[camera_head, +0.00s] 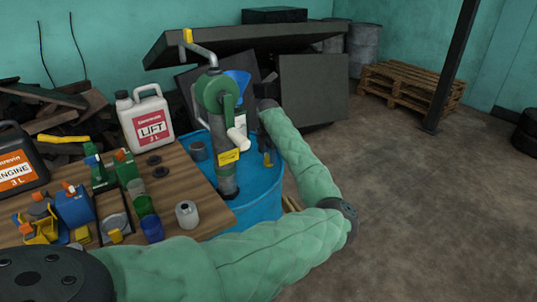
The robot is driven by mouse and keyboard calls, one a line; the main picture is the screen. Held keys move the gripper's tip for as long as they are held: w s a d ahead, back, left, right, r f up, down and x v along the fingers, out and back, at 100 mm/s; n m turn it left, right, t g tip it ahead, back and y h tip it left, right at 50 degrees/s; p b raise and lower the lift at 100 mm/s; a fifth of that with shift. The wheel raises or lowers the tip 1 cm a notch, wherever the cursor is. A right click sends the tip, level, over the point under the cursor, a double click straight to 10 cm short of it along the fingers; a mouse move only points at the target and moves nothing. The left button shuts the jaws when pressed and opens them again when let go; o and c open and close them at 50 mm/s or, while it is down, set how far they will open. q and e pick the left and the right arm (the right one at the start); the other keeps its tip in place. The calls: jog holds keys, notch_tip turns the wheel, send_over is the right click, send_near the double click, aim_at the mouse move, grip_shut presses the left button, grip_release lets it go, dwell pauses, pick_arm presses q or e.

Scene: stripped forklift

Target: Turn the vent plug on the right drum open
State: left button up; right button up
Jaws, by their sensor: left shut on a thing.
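A blue drum (262,205) stands beside the bench, with a hand pump with a green head (214,92) rising from its top. My left arm, in a green sleeve, comes in from the lower left, bends at the right and reaches back to the drum. My right gripper is out of view.
The wooden bench (190,178) at left holds a white LIFT jug (146,122), a dark ENGINE can (18,160), cups and small tools.

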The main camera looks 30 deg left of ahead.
aim_at(268, 155)
pick_arm(q)
jog(key=shift+r, duration=0.15)
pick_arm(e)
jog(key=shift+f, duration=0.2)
pick_arm(q)
jog(key=o, duration=1)
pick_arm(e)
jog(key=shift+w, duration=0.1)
pick_arm(q)
jog(key=shift+r, duration=0.2)
notch_tip(268, 155, up, 6)
jog(key=shift+r+b, duration=0.1)
jog(key=shift+b, duration=1)
jog(key=shift+r, duration=0.5)
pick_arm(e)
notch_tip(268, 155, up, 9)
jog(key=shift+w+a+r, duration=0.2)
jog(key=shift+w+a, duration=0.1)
